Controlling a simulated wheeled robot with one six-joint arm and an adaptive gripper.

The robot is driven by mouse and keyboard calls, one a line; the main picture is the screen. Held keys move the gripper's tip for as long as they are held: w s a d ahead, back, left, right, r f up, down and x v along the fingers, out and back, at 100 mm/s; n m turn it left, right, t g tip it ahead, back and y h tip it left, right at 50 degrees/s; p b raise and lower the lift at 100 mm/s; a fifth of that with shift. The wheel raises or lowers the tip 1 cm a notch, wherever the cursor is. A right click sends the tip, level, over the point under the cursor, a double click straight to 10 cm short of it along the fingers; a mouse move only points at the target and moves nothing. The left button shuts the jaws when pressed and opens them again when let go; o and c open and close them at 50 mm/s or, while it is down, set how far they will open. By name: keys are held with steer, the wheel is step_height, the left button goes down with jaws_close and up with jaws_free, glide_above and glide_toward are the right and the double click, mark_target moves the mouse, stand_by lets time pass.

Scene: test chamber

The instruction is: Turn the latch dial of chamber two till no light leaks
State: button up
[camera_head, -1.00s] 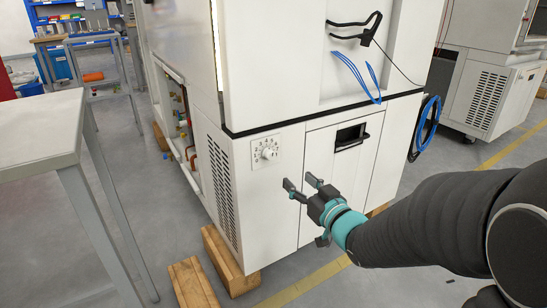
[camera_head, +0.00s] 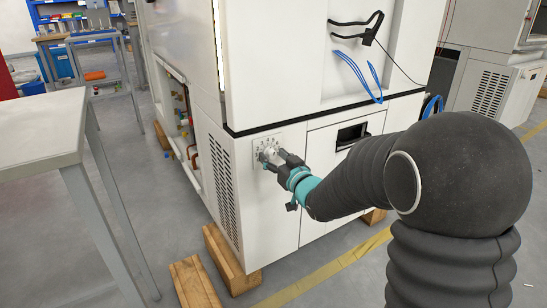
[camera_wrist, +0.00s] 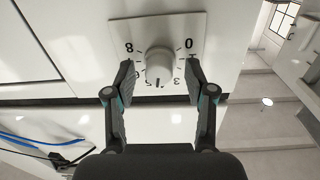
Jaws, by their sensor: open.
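The latch dial (camera_wrist: 159,64) is a pale round knob on a square white plate with numbers around it. In the wrist view it stands between the two open fingers of my gripper (camera_wrist: 160,82), with a small gap on each side. In the head view my gripper (camera_head: 272,160) is at the dial plate (camera_head: 259,143) and hides much of the knob. The chamber (camera_head: 275,70) is a large white cabinet. A bright strip of light (camera_head: 218,45) shows along its upper left front edge.
A grey-topped table (camera_head: 40,125) stands at the left. Wooden blocks (camera_head: 228,258) lie under and before the cabinet. A black handle recess (camera_head: 351,134) is right of the dial. Blue cables (camera_head: 358,75) hang above.

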steer(key=shift+w+a, duration=0.1)
steer(key=shift+w, duration=0.05)
steer(key=shift+c, duration=0.3)
jaws_close()
steer(key=shift+m, duration=2)
steer(key=shift+o, duration=0.3)
jaws_free()
